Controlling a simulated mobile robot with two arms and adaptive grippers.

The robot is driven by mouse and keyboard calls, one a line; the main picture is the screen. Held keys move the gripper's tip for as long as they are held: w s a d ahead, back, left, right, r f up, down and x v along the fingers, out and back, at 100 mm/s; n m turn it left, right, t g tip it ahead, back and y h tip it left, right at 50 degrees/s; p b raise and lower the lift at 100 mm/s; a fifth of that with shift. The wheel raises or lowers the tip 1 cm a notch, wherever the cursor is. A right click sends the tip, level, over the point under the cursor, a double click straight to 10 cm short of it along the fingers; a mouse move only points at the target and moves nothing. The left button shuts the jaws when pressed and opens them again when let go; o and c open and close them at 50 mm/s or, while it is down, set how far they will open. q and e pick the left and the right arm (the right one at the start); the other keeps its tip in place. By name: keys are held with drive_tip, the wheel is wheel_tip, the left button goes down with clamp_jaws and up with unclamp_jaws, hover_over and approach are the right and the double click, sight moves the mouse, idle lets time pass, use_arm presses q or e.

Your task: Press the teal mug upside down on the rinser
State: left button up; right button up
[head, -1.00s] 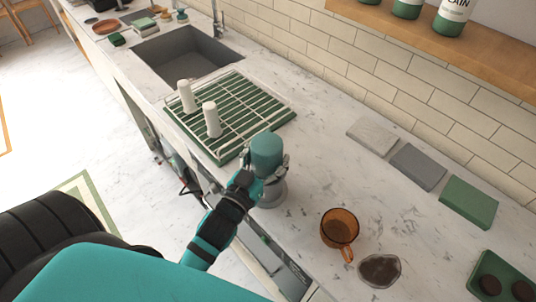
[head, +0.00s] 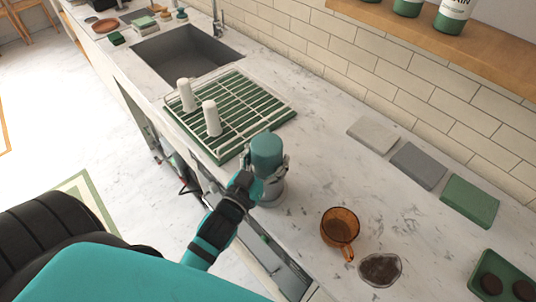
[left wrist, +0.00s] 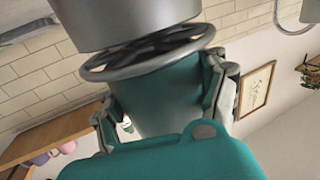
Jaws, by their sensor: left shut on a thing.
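The teal mug (head: 266,150) is upside down over the round grey metal rinser (head: 272,190) on the counter. My left gripper (head: 265,168) is shut on the mug, with a finger on each side of it. In the left wrist view the mug (left wrist: 165,110) sits between the fingers of my left gripper (left wrist: 165,98), its mouth end at the rinser's ring (left wrist: 150,52). I cannot tell for certain whether the rim touches the ring. My right gripper is not in view.
Folded cloths (head: 418,165) lie along the wall.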

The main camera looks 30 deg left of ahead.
sight(268, 141)
use_arm(q)
drive_tip(key=shift+f, duration=0.15)
drive_tip(key=shift+f, duration=0.35)
idle(0.3)
drive_tip(key=shift+f+b, duration=0.15)
drive_tip(key=shift+b, duration=0.15)
idle(0.6)
idle(1.3)
idle(0.5)
wheel_tip(268, 141, up, 7)
drive_tip(key=p, duration=0.7)
drive_tip(key=shift+r, duration=0.2)
drive_tip(key=shift+f, duration=0.1)
